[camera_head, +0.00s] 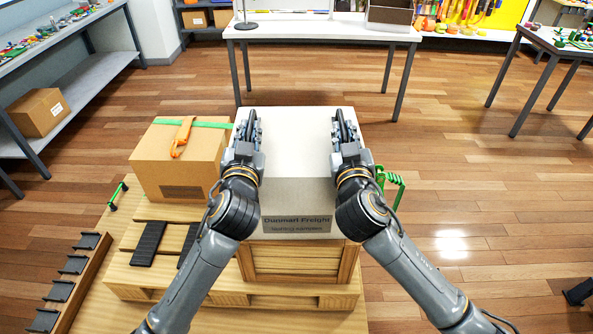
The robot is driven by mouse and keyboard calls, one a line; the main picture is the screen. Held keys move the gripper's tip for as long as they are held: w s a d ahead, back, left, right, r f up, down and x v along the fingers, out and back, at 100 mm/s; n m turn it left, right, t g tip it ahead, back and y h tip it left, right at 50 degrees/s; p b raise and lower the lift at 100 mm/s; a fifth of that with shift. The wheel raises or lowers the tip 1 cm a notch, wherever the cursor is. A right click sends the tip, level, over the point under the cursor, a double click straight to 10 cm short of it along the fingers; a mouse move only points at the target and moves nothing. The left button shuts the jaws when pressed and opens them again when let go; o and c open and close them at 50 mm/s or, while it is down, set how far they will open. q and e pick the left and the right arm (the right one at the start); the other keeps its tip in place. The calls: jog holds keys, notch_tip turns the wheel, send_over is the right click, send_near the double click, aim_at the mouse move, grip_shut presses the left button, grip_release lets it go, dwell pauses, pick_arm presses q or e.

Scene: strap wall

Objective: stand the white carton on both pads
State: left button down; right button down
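The white carton (297,170) is upright in the middle of the head view, with a dark printed "Freight" label low on its near face. My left gripper (247,125) is against or close to its left side and my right gripper (344,123) is at its right side. Their fingers are seen edge-on, so their opening is unclear. The carton is over a slatted wooden crate (297,262); I cannot tell whether it rests on it. Two black pads, the left one (148,243) and the right one (188,245), lie bare on a wooden platform left of the crate; my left arm partly covers the right pad.
A brown box (178,165) with a green strap and orange buckle stands behind the pads, left of the carton. A green handle (391,184) is just right of my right gripper. A wooden rail (75,285) with several dark blocks is at far left.

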dwell(0.3)
